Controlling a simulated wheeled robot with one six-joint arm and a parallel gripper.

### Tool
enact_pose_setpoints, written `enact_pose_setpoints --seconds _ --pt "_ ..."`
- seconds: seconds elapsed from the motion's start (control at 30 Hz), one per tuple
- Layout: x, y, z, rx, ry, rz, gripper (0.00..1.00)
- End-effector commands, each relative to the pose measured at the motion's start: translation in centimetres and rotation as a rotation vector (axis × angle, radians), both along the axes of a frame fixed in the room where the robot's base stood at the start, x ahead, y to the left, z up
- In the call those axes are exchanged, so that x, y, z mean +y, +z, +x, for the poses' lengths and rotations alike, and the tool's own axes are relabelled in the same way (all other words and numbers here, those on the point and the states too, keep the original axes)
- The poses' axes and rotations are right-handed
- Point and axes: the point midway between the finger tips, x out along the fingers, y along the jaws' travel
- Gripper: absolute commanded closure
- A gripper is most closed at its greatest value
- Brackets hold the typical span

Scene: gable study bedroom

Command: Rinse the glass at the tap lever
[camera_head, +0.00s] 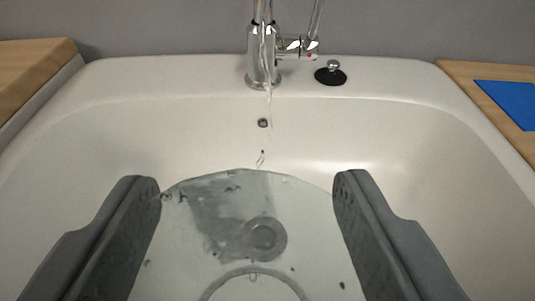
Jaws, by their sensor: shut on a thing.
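A clear glass (200,225) with drops on it is held between the two grey fingers of my gripper (247,190), low in the picture over the white sink basin (380,150). The gripper is shut on its sides. The drain shows through the glass. A chrome tap (262,55) stands at the back rim of the sink, and its lever (316,18) rises on the right side. A thin stream of water (269,100) falls from the tap toward the far edge of the glass. I cannot tell whether the stream enters the glass.
Wooden counters flank the sink at left (35,70) and right (465,75). A blue flat thing (510,100) lies on the right counter. A grey wall stands behind.

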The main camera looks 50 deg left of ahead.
Motion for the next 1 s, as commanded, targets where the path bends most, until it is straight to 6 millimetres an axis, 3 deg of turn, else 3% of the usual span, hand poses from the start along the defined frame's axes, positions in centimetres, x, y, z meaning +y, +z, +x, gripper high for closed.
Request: enact_pose_setpoints --seconds 0.57,1.0 --pt "-0.1 0.1 -0.1 0.0 0.0 0.0 0.71" --pt "-1.6 2.0 -1.7 -0.002 -0.002 0.0 0.71"
